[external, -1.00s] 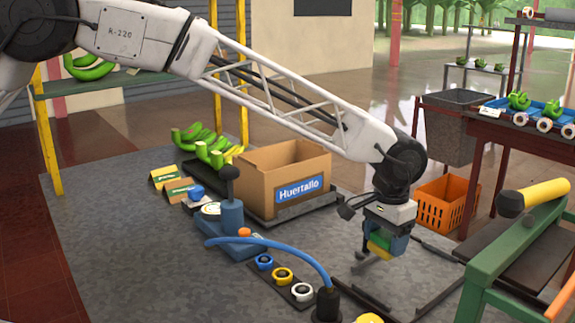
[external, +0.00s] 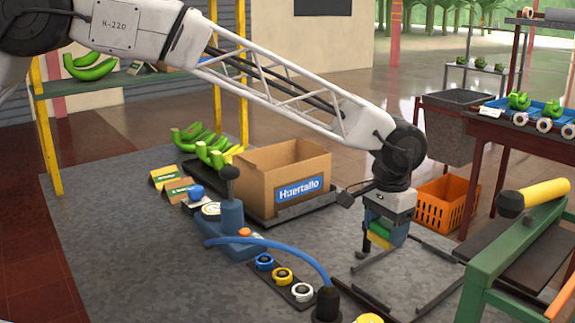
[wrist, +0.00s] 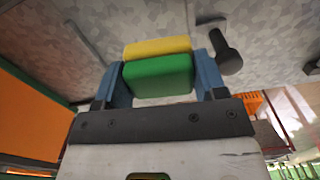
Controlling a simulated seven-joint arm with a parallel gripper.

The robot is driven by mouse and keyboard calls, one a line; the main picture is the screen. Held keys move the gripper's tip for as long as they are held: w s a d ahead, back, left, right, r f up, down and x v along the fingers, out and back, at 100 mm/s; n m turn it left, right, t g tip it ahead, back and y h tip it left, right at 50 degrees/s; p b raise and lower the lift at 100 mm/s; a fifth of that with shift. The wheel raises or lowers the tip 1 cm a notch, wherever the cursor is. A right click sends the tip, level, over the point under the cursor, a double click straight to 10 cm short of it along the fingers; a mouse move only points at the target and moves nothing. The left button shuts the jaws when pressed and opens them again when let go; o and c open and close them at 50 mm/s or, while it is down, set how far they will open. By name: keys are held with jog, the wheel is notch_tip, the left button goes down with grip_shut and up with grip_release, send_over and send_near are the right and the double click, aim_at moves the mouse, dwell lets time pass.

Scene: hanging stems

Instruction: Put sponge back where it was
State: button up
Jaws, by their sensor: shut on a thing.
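The sponge (wrist: 158,77) is a block with a green layer and a yellow layer. My gripper (external: 382,238) is shut on it, with blue fingers on both sides in the wrist view (wrist: 163,75). In the external view the sponge (external: 379,240) hangs under the wrist, above the grey floor right of the cardboard box. Its yellow part faces down and to the left. I cannot tell the exact gap beneath it.
A cardboard box (external: 262,180) labelled Huertallo stands left of my gripper. Dark metal rails (external: 430,250) lie near and right of it. A green bench (external: 515,250) with a yellow roller stands at right. An orange crate (external: 440,205) is behind.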

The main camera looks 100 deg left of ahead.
jog(key=n, duration=0.1)
send_over(313, 245)
jog(key=shift+a+r, duration=0.1)
jog(key=shift+r, duration=0.35)
jog(key=shift+f, duration=0.15)
jog(key=shift+f, duration=3)
jog(key=shift+f, duration=1.9)
jog(key=shift+f, duration=0.15)
jog(key=o, duration=0.9)
